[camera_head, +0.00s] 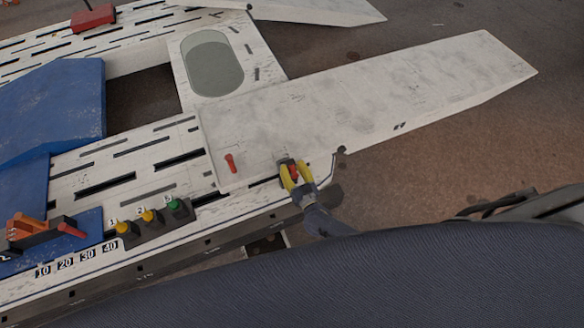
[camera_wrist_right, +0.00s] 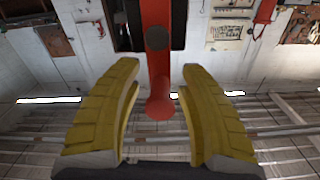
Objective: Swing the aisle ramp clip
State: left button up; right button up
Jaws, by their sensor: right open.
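A red clip (camera_head: 293,172) shows between the yellow fingers of my right gripper (camera_head: 292,167), at the near edge of the white ramp (camera_head: 400,90) in the head view. In the right wrist view the red clip (camera_wrist_right: 158,75) is an upright bar with a rounded end. It lies between the two open yellow fingers, with gaps visible on both sides. A second, orange-red clip (camera_head: 230,163) stands on the ramp further left. I cannot tell from the pictures which of the two is the aisle clip. My left gripper is not in view.
A slotted white bench deck (camera_head: 130,160) adjoins the ramp. A control block with yellow and green buttons (camera_head: 150,217), a lever unit (camera_head: 40,231) and blue pads (camera_head: 50,110) are to the left. Brown floor (camera_head: 430,160) lies clear at the right.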

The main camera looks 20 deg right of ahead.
jog(key=shift+o, duration=0.2)
grip_shut()
dwell(0.3)
jog(key=a+f+n, duration=0.4)
jog(key=a+n, duration=0.1)
jog(key=n, duration=1.1)
jog(key=shift+s, duration=0.35)
jog(key=shift+s+f, duration=0.1)
jog(key=shift+f, duration=0.1)
